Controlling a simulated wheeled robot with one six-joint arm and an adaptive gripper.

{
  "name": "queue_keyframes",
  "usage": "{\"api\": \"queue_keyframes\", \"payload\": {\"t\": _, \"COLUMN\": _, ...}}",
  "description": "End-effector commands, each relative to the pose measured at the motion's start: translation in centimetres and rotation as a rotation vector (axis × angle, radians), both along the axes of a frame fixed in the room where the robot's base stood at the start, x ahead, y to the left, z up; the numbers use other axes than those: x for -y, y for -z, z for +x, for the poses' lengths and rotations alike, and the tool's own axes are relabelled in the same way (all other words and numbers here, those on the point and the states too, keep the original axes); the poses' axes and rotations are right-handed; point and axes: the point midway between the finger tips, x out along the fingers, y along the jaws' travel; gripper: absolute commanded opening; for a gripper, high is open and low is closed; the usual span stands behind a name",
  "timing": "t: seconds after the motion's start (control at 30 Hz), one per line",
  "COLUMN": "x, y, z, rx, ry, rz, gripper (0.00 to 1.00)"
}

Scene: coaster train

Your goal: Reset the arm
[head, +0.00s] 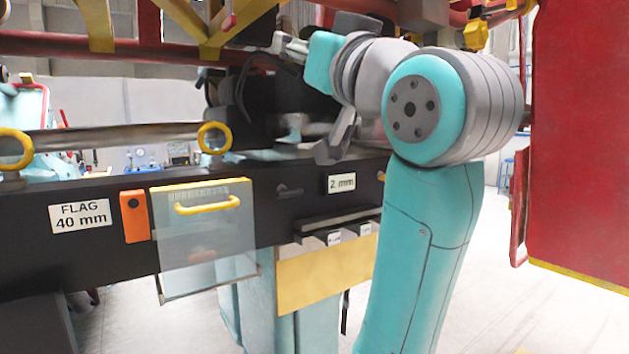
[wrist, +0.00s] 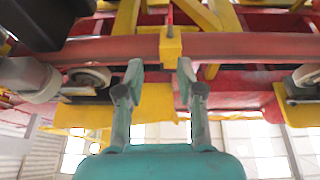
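My arm fills the right middle of the head view, with its teal and grey elbow bent high. My gripper (wrist: 160,66) points up under the train structure in the wrist view. Its two grey fingers stand apart with nothing between them. A yellow block (wrist: 170,46) with a thin red pin hangs on the red tube (wrist: 230,46) just beyond the fingertips; I cannot tell whether they touch. In the head view the gripper is partly hidden among dark parts below the red and yellow frame.
A black beam (head: 100,255) with a FLAG 40 mm label crosses the head view. It carries a clear panel (head: 205,235) with a yellow handle and an orange box (head: 135,216). A red panel (head: 580,140) stands close at right. Wheels (wrist: 90,77) flank the gripper.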

Motion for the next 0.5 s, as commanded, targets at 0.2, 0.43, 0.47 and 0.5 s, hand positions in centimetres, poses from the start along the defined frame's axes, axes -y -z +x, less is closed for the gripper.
{"api": "queue_keyframes", "payload": {"t": 0.2, "x": 0.4, "y": 4.6, "z": 2.4, "rx": -0.033, "ry": 0.02, "rz": 0.008, "gripper": 0.38}}
{"api": "queue_keyframes", "payload": {"t": 0.43, "x": 1.3, "y": 13.0, "z": 5.5, "rx": -0.087, "ry": 0.056, "rz": 0.02, "gripper": 0.38}}
{"api": "queue_keyframes", "payload": {"t": 0.47, "x": 1.5, "y": 14.2, "z": 5.8, "rx": -0.094, "ry": 0.063, "rz": 0.022, "gripper": 0.38}}
{"api": "queue_keyframes", "payload": {"t": 0.5, "x": 1.7, "y": 16.0, "z": 6.3, "rx": -0.105, "ry": 0.071, "rz": 0.023, "gripper": 0.38}}
